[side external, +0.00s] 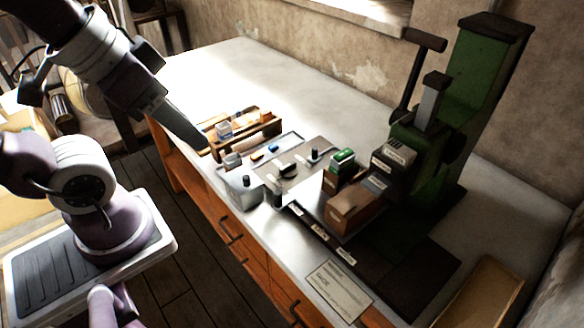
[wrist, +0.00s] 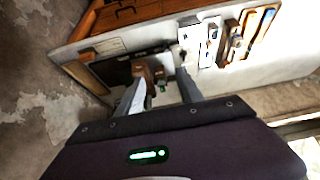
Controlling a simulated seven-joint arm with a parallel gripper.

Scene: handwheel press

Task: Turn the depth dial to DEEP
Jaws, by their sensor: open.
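A small panel (side external: 304,155) lies on the bench in the side view. It carries a dark round knob (side external: 288,171) and a small upright lever (side external: 315,154). The knob may be the depth dial, but its pointer and any DEEP mark are too small to read. My gripper (side external: 201,146) is above the bench's front edge, left of the panel and beside the wooden tray, apart from the knob. In the wrist view my gripper (wrist: 160,78) has its two fingers spread with nothing held between them.
A green press (side external: 478,85) with a long handle stands at the back right. Labelled boxes, including a brown box (side external: 349,208), stand before it. A wooden tray (side external: 266,131) with small items is at the left. A card (side external: 338,287) lies near the front edge. The bench (side external: 255,65) is clear behind the tray.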

